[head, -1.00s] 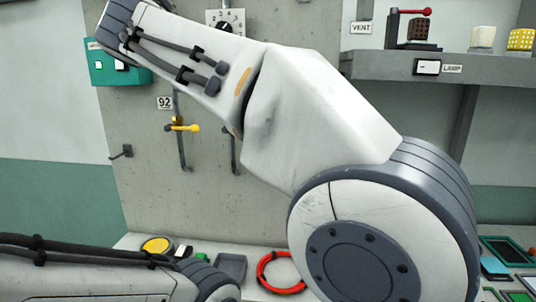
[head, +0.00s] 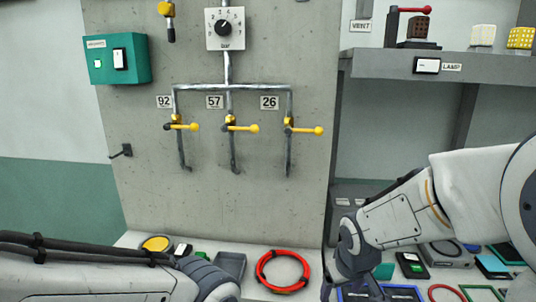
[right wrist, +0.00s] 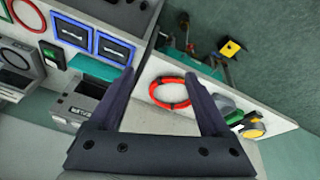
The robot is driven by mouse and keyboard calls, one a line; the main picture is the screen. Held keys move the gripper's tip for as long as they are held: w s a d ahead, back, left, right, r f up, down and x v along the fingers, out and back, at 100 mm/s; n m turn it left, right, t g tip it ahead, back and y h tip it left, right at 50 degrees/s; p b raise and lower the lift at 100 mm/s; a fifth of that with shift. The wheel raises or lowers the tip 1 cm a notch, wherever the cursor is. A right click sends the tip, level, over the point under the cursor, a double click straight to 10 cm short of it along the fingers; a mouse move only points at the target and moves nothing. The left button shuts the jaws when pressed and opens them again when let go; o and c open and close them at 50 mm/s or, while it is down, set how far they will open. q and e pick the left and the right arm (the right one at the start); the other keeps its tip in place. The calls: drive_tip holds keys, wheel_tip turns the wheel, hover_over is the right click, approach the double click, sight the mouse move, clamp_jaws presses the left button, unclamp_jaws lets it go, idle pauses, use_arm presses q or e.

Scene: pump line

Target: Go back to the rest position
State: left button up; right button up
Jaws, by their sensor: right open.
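My right gripper (head: 333,285) is low in the head view, at the end of my arm coming in from the right, partly cut off by the lower edge. In the right wrist view its two dark fingers (right wrist: 160,82) stand wide apart with nothing between them. A red ring (right wrist: 171,92) shows beyond the fingers on the bench; the head view shows it too (head: 283,271), left of the gripper. My left arm lies along the lower left of the head view; its gripper is out of the picture.
A concrete panel holds three yellow-handled valves (head: 240,128), a dial (head: 224,28) and a teal switch box (head: 117,60). A grey shelf (head: 400,66) juts out at upper right. Trays, frames and small boxes crowd the bench at lower right. A grey tray (head: 231,265) lies left of the ring.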

drive_tip(key=s+d+f+m+g, duration=0.1)
drive_tip(key=s+d+f+m, duration=0.25)
drive_tip(key=s, duration=0.35)
drive_tip(key=s+a+r+n+g, duration=0.1)
drive_tip(key=s+a+r+n, duration=0.1)
drive_tip(key=s+a+n, duration=0.2)
drive_tip(key=s+a+r+n+g+y, duration=0.1)
drive_tip(key=s+a+r+n, duration=0.2)
drive_tip(key=s+a, duration=0.6)
drive_tip(key=shift+s+a+n+g, duration=0.3)
drive_tip(key=shift+s+a+n, duration=0.1)
drive_tip(key=shift+a+n, duration=0.3)
drive_tip(key=shift+r, duration=0.1)
